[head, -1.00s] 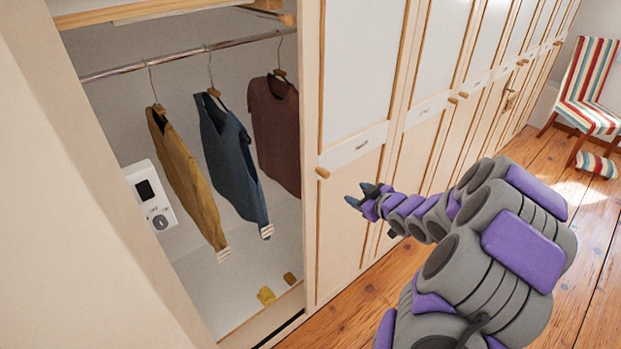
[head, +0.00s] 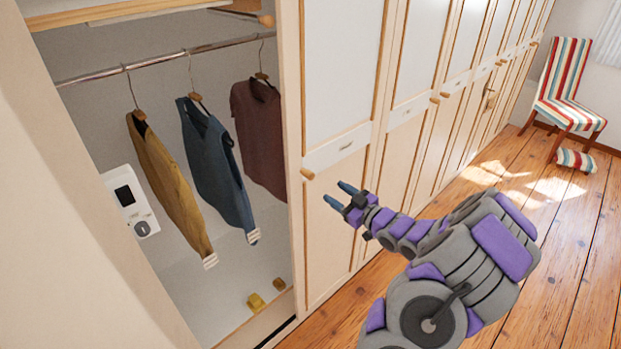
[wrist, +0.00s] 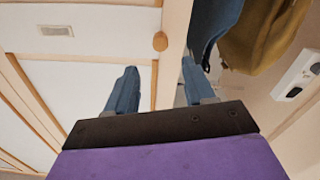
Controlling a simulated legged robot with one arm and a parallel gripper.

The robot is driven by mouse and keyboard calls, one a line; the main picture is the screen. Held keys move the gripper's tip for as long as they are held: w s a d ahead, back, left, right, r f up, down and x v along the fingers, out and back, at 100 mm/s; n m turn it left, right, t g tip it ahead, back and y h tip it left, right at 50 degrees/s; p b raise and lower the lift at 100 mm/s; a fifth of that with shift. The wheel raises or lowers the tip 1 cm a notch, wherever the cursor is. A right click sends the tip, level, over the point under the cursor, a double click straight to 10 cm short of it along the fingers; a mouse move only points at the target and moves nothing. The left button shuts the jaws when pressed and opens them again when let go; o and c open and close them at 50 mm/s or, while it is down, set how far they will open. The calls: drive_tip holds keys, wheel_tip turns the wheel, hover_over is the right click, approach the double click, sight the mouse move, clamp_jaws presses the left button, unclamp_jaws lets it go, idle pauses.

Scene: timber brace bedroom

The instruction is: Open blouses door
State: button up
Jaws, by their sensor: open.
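A white wardrobe door panel (head: 338,225) with wood trim stands just right of the open compartment. Its label (head: 336,147) is too small to read, so I cannot tell whether it says blouses. A small round wooden knob (head: 307,174) sits at the door's left edge, below the label height. It also shows in the wrist view (wrist: 160,41), beyond the gap between my fingers. My gripper (head: 340,195) is open and empty, right of and slightly below the knob in the head view. Its blue fingers (wrist: 159,68) appear apart from the knob.
The open compartment at left holds a yellow, a blue (head: 215,165) and a dark red garment on a rail (head: 150,62). More closed doors (head: 412,70) continue right. A striped chair (head: 568,85) stands far right.

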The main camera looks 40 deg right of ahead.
sight(313, 178)
drive_tip(key=w, duration=0.4)
drive_tip(key=w+b, duration=0.1)
drive_tip(key=w, duration=0.3)
drive_tip(key=w+b, duration=0.1)
drive_tip(key=w, duration=0.3)
drive_tip(key=shift+a, duration=0.4)
clamp_jaws()
